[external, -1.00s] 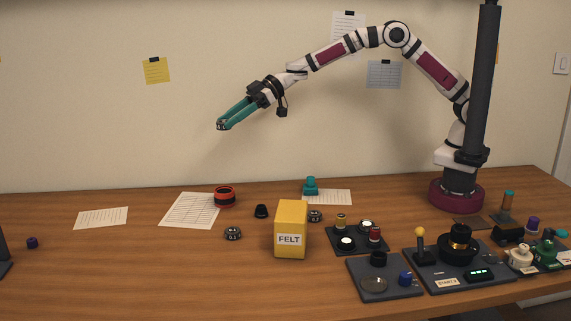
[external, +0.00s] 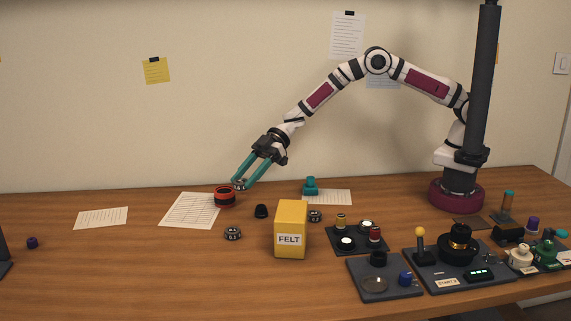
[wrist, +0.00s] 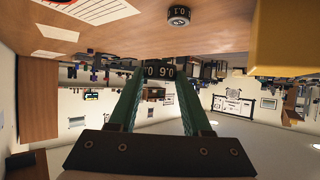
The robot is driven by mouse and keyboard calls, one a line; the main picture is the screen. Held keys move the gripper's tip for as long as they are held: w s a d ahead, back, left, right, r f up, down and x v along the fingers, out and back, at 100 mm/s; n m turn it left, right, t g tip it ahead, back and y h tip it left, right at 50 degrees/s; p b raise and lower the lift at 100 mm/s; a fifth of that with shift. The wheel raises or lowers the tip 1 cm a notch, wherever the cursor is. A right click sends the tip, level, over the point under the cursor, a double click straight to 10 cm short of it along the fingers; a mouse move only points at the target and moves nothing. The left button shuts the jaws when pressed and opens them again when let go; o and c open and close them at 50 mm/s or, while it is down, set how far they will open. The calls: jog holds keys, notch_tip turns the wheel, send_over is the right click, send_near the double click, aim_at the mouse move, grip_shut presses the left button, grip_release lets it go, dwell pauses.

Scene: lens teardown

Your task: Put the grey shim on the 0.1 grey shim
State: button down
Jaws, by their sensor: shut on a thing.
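My gripper (external: 240,184) is shut on a small dark grey shim (wrist: 165,72), which hangs between the teal fingertips in the wrist view. White digits on its side look like 0.6, upside down there. The 0.1 grey shim (external: 233,233) lies flat on the table, left of the yellow box. It also shows in the wrist view (wrist: 178,16), beyond the fingertips. In the external view the held shim is above and behind it, clear of the table and just above and right of the red-banded ring.
The yellow FELT box (external: 291,230) stands right of the 0.1 shim. A red and black ring (external: 224,197), a small black piece (external: 261,211) and another dark ring (external: 315,216) lie nearby. Table left of the 0.1 shim is clear.

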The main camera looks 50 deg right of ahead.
jog(key=a+f, duration=0.1)
jog(key=a, duration=0.1)
jog(key=s+a+f, duration=0.1)
jog(key=a, duration=0.1)
jog(key=s+a+f, duration=0.1)
jog(key=a+f, duration=0.1)
jog(key=shift+s, duration=0.2)
jog(key=shift+a+f, duration=0.15)
jog(key=shift+f, duration=0.9)
jog(key=shift+a+f, duration=0.15)
jog(key=shift+f, duration=0.9)
jog(key=shift+f, duration=0.1)
jog(key=shift+c, duration=1.7)
grip_release()
jog(key=shift+d+r, duration=0.25)
jog(key=v, duration=1.1)
jog(key=shift+d, duration=0.25)
jog(key=shift+s+r, duration=0.1)
